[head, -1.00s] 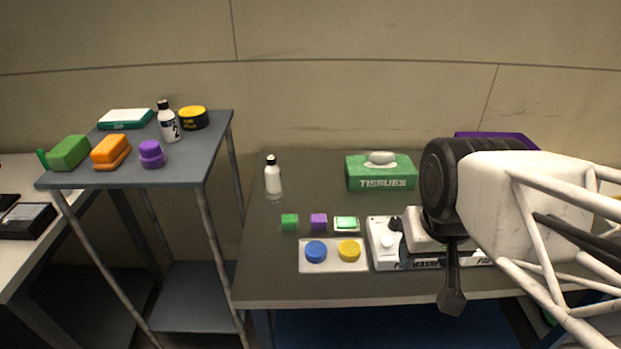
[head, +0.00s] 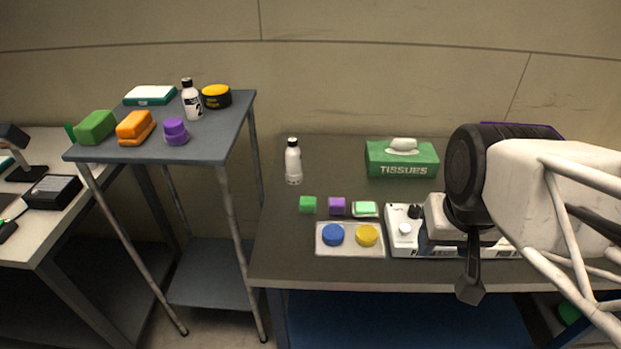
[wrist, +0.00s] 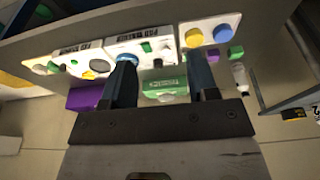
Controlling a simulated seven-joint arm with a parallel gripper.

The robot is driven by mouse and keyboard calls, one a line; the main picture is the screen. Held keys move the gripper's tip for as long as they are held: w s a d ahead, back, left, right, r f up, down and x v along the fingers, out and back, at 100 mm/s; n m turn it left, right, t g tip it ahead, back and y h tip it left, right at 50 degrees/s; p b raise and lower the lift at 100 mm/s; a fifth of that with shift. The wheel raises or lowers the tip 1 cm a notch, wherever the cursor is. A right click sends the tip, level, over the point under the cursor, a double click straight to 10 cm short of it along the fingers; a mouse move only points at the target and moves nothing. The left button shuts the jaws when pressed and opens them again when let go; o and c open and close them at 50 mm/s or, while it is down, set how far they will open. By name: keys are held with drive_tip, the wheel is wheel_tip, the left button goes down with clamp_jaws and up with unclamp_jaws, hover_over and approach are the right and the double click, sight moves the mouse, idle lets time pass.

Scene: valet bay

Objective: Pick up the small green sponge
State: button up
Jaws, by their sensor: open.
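Several green pieces show, and I cannot tell for sure which is the small green sponge. A small green cube (head: 308,204) lies on the dark table, left of a purple cube; it also shows in the wrist view (wrist: 236,52). A green block on a white base (head: 365,209) lies right of the purple cube. A larger green block (head: 95,127) sits on the grey stand. In the wrist view a small green piece (wrist: 147,46) lies on a white board. My gripper (wrist: 160,55) is open and empty, right of the green cube in the head view.
The purple cube (head: 337,206) is beside the green cube. A tray (head: 350,251) with blue and yellow discs lies in front. A white bottle (head: 293,163) and a green tissue box (head: 401,160) stand behind. The table's left front is clear.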

sight(308, 205)
drive_tip(key=shift+o, duration=0.2)
drive_tip(key=o, duration=0.4)
drive_tip(key=w+a+f+n+t+h, duration=0.1)
drive_tip(key=w+f+n+t+h, duration=0.2)
drive_tip(key=w+n, duration=0.6)
drive_tip(key=w+a+f+n+t+h, duration=0.2)
drive_tip(key=w+f+n+h, duration=0.15)
drive_tip(key=w+n, duration=0.5)
drive_tip(key=w+a+f+n+t+y, duration=0.2)
drive_tip(key=a+f+n, duration=0.2)
drive_tip(key=a+n, duration=0.2)
drive_tip(key=w+a+f+n+t+y, duration=0.2)
drive_tip(key=a+f+n, duration=0.3)
drive_tip(key=a+n, duration=0.1)
drive_tip(key=w+a+f+n+t+y, duration=0.2)
drive_tip(key=a+f+n, duration=0.2)
drive_tip(key=a+n, duration=0.2)
drive_tip(key=shift+w+a+f+n+y, duration=0.2)
drive_tip(key=shift+a+n+y, duration=0.15)
drive_tip(key=shift+a, duration=0.4)
